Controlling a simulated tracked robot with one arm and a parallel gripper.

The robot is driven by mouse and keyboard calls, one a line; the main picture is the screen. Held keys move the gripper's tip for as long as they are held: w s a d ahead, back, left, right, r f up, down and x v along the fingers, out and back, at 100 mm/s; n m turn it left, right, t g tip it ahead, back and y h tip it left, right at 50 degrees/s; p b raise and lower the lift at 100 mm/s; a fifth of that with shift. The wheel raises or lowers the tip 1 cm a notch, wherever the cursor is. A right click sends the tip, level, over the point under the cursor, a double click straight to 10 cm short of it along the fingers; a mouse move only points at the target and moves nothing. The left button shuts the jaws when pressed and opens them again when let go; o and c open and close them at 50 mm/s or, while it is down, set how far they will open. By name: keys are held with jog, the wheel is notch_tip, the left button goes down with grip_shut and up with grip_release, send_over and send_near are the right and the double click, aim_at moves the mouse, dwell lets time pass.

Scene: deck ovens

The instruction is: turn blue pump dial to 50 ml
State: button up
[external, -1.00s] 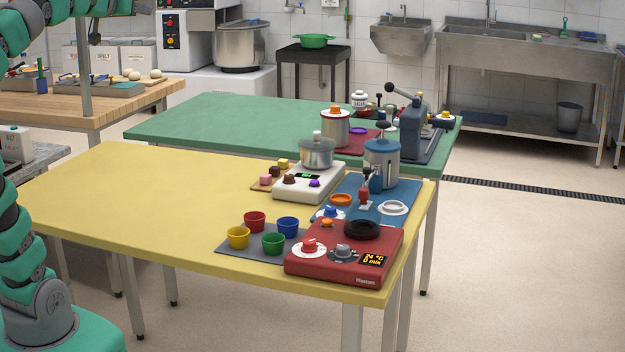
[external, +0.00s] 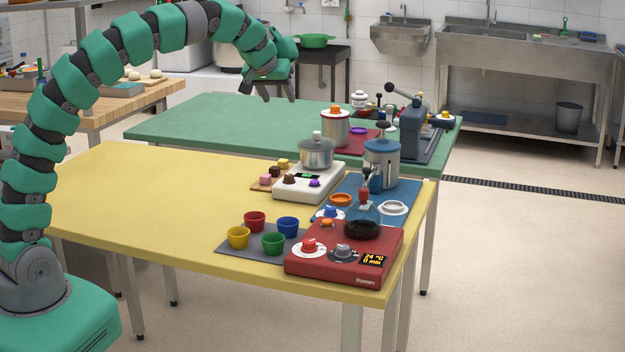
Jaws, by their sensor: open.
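The blue pump (external: 381,172) is a steel canister with a blue lid, standing on the blue mat (external: 405,190) at the right of the yellow table. A dial with a blue knob on a white disc (external: 330,211) sits at the mat's front left edge. Its scale and pointer are too small to read. My gripper (external: 278,97) is high over the far green table, up and left of the pump, fingers pointing down. It is open and empty, well apart from the dial.
A red heater (external: 345,262) with knobs and a display stands in front of the dial. Colored cups (external: 273,243) stand left of it. A white scale (external: 308,182) with a pot (external: 316,152) is behind. The yellow table's left side is clear.

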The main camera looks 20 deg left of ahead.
jog(key=s+d+f+g+p, duration=0.2)
jog(key=s+d+f, duration=0.2)
jog(key=d+f, duration=0.5)
jog(key=g+p, duration=0.1)
send_near(331, 207)
jog(key=shift+y, duration=0.3)
jog(key=x, duration=0.8)
jog(key=shift+d+f, duration=0.25)
jog(key=shift+d, duration=0.05)
jog(key=c, duration=0.9)
